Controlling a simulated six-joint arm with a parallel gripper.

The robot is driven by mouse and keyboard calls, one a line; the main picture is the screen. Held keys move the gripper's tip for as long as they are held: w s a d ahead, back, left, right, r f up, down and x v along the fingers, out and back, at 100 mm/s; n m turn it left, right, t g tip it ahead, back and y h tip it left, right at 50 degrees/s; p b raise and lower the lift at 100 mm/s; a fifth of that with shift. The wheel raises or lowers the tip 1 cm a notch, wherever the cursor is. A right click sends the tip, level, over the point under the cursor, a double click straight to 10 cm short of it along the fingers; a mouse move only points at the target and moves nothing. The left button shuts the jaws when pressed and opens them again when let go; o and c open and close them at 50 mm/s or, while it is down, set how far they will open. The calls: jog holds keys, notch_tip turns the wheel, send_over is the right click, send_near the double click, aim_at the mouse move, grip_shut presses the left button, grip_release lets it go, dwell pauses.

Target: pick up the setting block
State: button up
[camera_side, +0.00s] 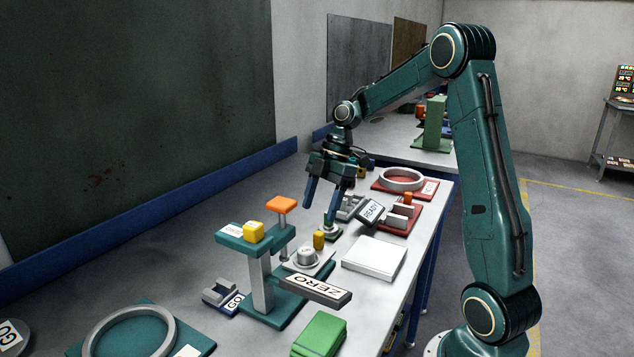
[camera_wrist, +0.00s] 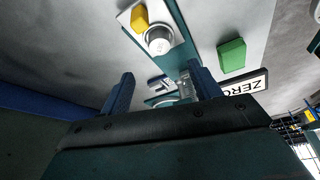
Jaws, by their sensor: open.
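No piece is marked as the setting block, and I cannot tell which one it is. A green block (camera_side: 320,334) lies at the front of the bench; a green block (camera_wrist: 231,55) also shows in the wrist view. A silver round piece (camera_side: 307,257) with a label sits on a pale plate beside a small yellow piece (camera_side: 318,240). My gripper (camera_side: 320,210) is open, fingers pointing down, behind these pieces. In the wrist view my gripper (camera_wrist: 163,85) has its fingers apart, with the silver round piece (camera_wrist: 159,41) beyond them. Nothing is held.
A ZERO sign (camera_side: 315,290), a READY sign (camera_side: 371,211) and a white slab (camera_side: 374,257) lie nearby. A grey ring (camera_side: 130,330) is at the front left. The bench's left side is mostly clear.

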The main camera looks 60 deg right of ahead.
send_over(307, 249)
jog(key=d, duration=0.2)
jog(key=shift+s+f, duration=0.2)
jog(key=shift+f, duration=1.05)
jog(key=shift+s+f, duration=0.2)
jog(key=shift+f, duration=1.05)
jog(key=shift+x, duration=2.6)
jog(key=shift+d, duration=0.1)
jog(key=c, duration=1.2)
notch_tip(307, 249, up, 10)
